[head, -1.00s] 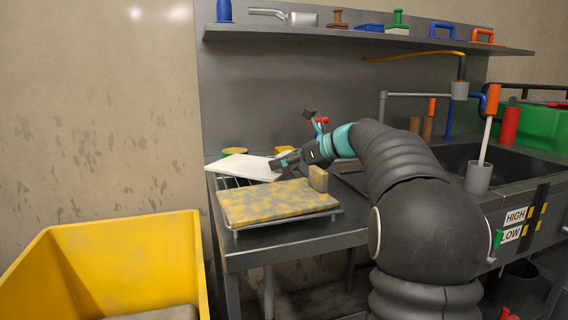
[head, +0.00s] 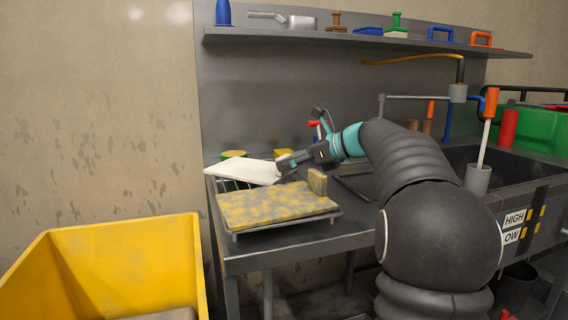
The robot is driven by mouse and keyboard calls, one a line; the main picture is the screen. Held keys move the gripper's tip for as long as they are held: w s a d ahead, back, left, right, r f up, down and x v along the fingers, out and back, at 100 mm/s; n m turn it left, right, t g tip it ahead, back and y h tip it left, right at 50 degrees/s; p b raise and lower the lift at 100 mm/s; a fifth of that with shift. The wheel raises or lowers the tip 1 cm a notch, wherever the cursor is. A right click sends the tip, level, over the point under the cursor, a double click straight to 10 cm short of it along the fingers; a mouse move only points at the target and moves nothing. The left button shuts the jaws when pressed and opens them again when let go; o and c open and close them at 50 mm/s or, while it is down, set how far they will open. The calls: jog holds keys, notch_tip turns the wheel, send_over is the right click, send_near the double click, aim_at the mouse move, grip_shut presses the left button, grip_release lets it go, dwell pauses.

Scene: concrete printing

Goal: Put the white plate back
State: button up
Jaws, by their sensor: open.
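The white plate (head: 240,172) is a flat, pale slab at the left of the steel bench, over a wire rack (head: 226,185). Its right front corner dips lower than its left side. My gripper (head: 283,165) is open at the plate's right edge, with the fingers pointing left toward it. I cannot tell whether the fingers touch the plate or lie around its edge. The rack is mostly hidden under the plate.
A mottled yellow-grey slab (head: 275,205) lies on a tray just in front, with a tan block (head: 317,181) at its back right corner. A yellow bin (head: 110,262) stands at lower left. A shelf (head: 370,40) with tools hangs above; a sink (head: 455,160) is at right.

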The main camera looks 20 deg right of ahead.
jog(key=v, duration=0.9)
jog(key=shift+s+p, duration=0.15)
jog(key=shift+p, duration=0.2)
jog(key=shift+d+r, duration=0.1)
